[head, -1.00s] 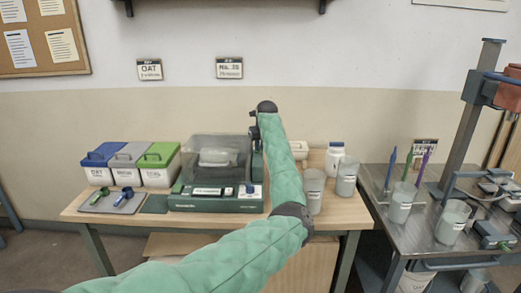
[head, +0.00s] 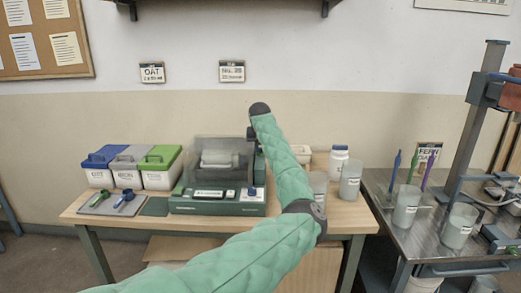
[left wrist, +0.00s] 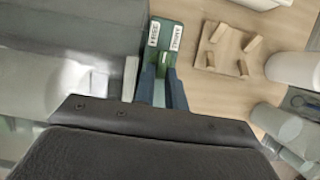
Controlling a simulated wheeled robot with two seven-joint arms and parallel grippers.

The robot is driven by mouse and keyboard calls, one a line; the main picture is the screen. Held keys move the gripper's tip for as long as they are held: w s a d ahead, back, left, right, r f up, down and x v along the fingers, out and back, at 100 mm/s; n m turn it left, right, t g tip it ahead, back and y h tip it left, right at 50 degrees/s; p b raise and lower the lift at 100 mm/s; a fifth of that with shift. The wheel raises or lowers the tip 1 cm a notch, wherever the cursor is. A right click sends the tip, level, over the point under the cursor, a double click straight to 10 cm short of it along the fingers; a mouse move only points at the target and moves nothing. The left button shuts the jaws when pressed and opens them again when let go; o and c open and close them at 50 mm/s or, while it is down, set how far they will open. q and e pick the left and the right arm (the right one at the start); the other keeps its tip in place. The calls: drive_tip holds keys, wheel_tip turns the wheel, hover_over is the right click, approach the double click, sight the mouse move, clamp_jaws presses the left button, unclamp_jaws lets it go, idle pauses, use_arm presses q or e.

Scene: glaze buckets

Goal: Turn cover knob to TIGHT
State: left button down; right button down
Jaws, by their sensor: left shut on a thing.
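The machine (head: 190,209) with a clear grey cover (head: 190,150) stands on the wooden table, and the cover looks down. My left gripper (head: 252,133) is at the cover's upper right side, partly hidden by my forearm. In the left wrist view the gripper (left wrist: 161,88) is shut on the cover knob (left wrist: 159,92), with a dark blue finger on each side. Beyond the fingertips are two white labels, FREE (left wrist: 154,33) on the left and TIGHT (left wrist: 176,37) on the right. A short bright green mark shows between the fingertips, nearer TIGHT. My right gripper is out of view.
Blue, grey and green lidded tubs (head: 130,178) and a scoop tray (head: 113,203) stand left of the machine. Cups (head: 350,180) and a white bottle (head: 338,160) stand right, near my forearm. A wooden pegged block (left wrist: 222,50) lies beside the knob. A metal cart (head: 420,235) is farther right.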

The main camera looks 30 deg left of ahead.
use_arm(q)
drive_tip(key=c, duration=1.4)
unclamp_jaws()
drive_tip(key=shift+w+d, duration=0.1)
drive_tip(key=shift+c, duration=0.2)
drive_tip(key=shift+r, duration=0.15)
